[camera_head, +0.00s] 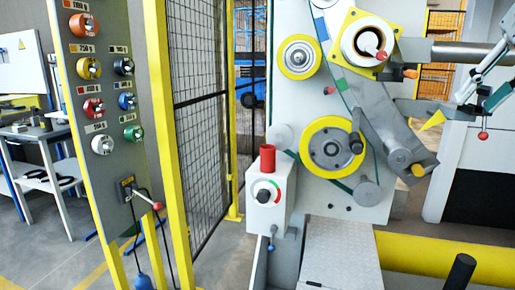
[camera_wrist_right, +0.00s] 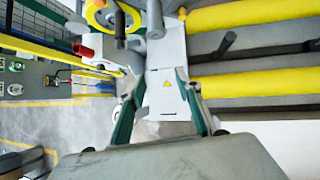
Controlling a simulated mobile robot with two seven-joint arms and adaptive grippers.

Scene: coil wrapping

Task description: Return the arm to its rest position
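My right gripper (camera_head: 481,98) shows at the upper right in the head view, in front of the right side of the grey wrapping machine (camera_head: 310,110). In the right wrist view its two green-lined fingers (camera_wrist_right: 160,80) stand apart with nothing held between them. My left gripper is in neither view.
The machine carries a yellow-rimmed wheel (camera_head: 332,148) and a red-topped control box (camera_head: 266,190). A knob panel (camera_head: 100,110) and a yellow-framed mesh fence (camera_head: 205,100) stand to the left. Yellow beams (camera_head: 440,258) lie low at right. Open floor shows at lower left.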

